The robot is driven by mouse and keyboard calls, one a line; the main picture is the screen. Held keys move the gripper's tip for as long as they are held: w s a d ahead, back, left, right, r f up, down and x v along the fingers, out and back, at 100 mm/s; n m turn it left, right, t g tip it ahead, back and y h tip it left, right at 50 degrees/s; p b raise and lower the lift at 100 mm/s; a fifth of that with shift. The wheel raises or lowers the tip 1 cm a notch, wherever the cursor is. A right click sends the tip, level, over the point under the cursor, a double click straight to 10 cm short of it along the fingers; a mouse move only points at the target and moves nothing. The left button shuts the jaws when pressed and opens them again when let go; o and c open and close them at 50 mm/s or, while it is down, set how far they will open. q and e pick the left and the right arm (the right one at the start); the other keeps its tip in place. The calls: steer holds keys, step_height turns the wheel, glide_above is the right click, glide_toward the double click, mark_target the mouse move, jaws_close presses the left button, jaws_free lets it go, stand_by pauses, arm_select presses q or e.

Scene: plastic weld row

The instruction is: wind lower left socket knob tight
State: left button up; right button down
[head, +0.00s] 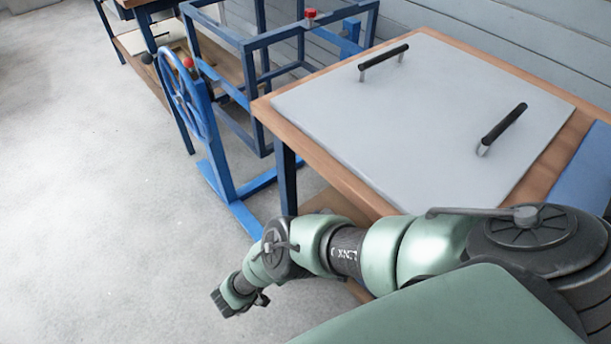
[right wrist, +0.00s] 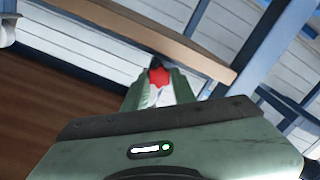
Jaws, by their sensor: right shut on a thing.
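In the right wrist view, my right gripper (right wrist: 160,82) is shut on a red knob (right wrist: 158,74). The knob's red top shows between the two green fingers; its stem and socket are hidden. From these frames I cannot tell whether it is tight. The right gripper does not show in the head view. There, a green and black arm of mine, which I take for the left, hangs over the floor beside the table. Its gripper (head: 235,299) is small and dark, held low and apart from anything. Its finger gap is not clear.
A wooden table (head: 345,180) carries a grey plate (head: 430,120) with two black handles. Beyond it stand a blue frame (head: 285,38) with a red knob (head: 310,14) and a blue handwheel (head: 180,92). The floor (head: 80,220) at left is clear.

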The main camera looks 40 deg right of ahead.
steer(key=shift+d, duration=0.1)
stand_by(0.3)
steer(key=c, duration=1.1)
jaws_free()
steer(key=shift+c, duration=0.2)
